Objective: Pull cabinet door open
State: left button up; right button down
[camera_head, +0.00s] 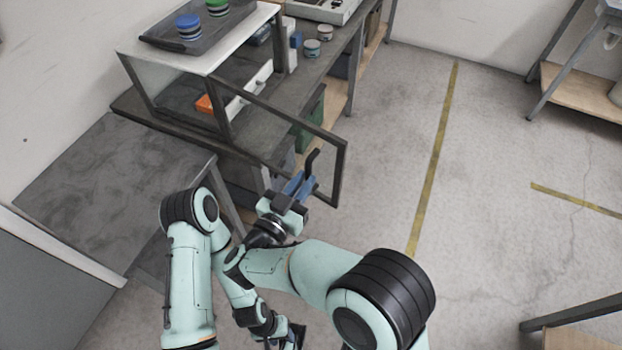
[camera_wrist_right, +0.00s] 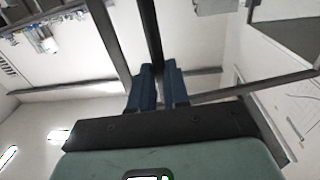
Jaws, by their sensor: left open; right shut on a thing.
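The cabinet (camera_head: 184,58) is a small case with a white top and dark frame on the workbench. Its door (camera_head: 341,170), a dark frame around a clear pane, stands swung out from the cabinet, so the inside shows. The black door handle (camera_head: 312,158) is near the door's outer edge. My right gripper (camera_head: 299,184) has its blue fingers shut on the handle. In the right wrist view the handle (camera_wrist_right: 151,35) runs as a dark bar between the fingers (camera_wrist_right: 158,86). My left gripper (camera_head: 289,339) is open and empty, low at the bottom edge, away from the door.
A dark tray (camera_head: 160,40) with a blue stack (camera_head: 188,27) and a green stack (camera_head: 216,6) lies on the cabinet. Small tins (camera_head: 312,47) stand on the bench behind. A grey table (camera_head: 90,180) is at left. The floor (camera_head: 490,150) at right is largely clear.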

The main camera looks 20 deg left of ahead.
pick_arm(q)
jog(key=shift+s+a, duration=0.15)
jog(key=shift+s, duration=0.2)
pick_arm(e)
jog(key=shift+s+a+r, duration=0.2)
jog(key=shift+s+a, duration=0.75)
jog(key=shift+a, duration=0.1)
jog(key=c, duration=1.1)
grip_release()
jog(key=shift+w+a+y, duration=0.1)
jog(key=shift+a+y, duration=0.05)
jog(key=shift+y, duration=0.15)
pick_arm(q)
jog(key=shift+a, duration=0.15)
pick_arm(e)
jog(key=shift+w+f, duration=0.1)
jog(key=shift+f, duration=0.05)
